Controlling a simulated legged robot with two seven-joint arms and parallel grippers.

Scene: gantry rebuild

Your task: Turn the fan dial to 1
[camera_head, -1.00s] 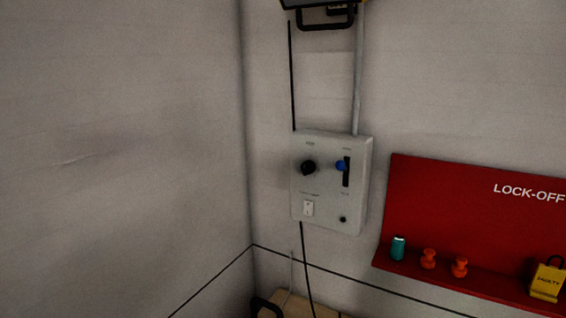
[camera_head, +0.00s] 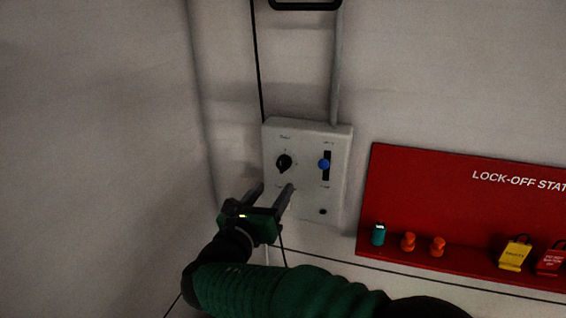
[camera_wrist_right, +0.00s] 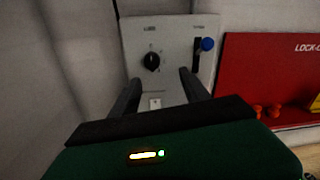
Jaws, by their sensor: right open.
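The fan dial is a round black knob (camera_head: 284,163) on the left of a pale grey control box (camera_head: 308,207) on the wall. The dial also shows in the right wrist view (camera_wrist_right: 152,61), with a small light mark on it. Its labels are too small to read. My right gripper (camera_head: 272,188) is open and empty, just below and in front of the dial. In the right wrist view, its two fingers (camera_wrist_right: 157,82) point at the box, apart from the dial. The fingers partly cover the lower part of the box in the head view. My left gripper does not show.
A blue-knobbed slider (camera_head: 324,165) is right of the dial. A white switch (camera_wrist_right: 155,103) sits below the dial. A red lock-off board (camera_head: 430,195) with a shelf of small items is to the right. A wall corner is close on the left.

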